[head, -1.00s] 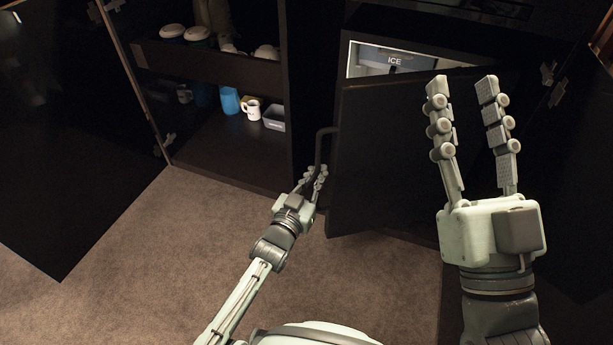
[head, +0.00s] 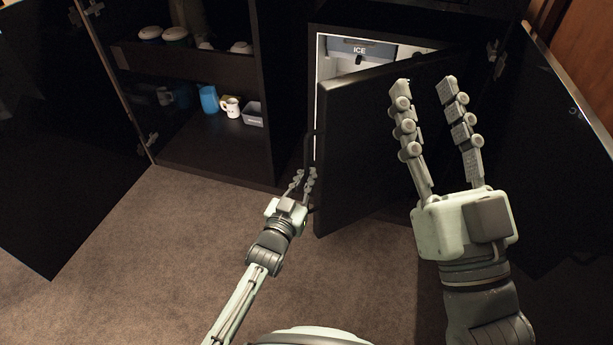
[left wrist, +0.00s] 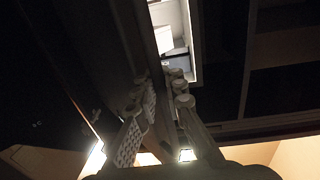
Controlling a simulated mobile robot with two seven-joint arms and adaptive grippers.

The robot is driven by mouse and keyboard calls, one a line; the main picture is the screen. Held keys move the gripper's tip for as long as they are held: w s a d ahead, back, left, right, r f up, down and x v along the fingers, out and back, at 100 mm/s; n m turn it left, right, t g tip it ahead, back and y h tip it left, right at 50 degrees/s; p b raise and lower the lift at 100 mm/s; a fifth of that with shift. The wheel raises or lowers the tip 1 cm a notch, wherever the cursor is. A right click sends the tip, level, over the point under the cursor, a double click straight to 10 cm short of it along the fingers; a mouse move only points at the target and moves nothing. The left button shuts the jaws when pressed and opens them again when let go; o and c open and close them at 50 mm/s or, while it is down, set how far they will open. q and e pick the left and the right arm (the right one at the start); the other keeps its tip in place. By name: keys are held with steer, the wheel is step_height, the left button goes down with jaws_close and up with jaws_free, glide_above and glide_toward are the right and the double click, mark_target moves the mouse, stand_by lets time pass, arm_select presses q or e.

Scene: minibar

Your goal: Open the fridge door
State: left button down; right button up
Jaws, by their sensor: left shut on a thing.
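The black fridge door (head: 362,150) stands partly open in the head view. The lit white fridge interior with an ICE compartment (head: 360,50) shows above and behind it.
An open cabinet on the left holds a blue cup (head: 209,99), a white mug (head: 231,107) and a grey container (head: 253,112). An open black cabinet door (head: 60,150) stands at the left, another (head: 545,150) at the right. The carpet (head: 180,240) in front is clear.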

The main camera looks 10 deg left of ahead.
arm_select(q)
steer(key=shift+a+f, duration=0.1)
steer(key=shift+a, duration=0.3)
steer(key=c, duration=1.9)
jaws_free()
steer(key=shift+d, duration=0.1)
steer(key=shift+s, duration=0.15)
steer(key=v, duration=0.7)
steer(key=shift+s, duration=0.2)
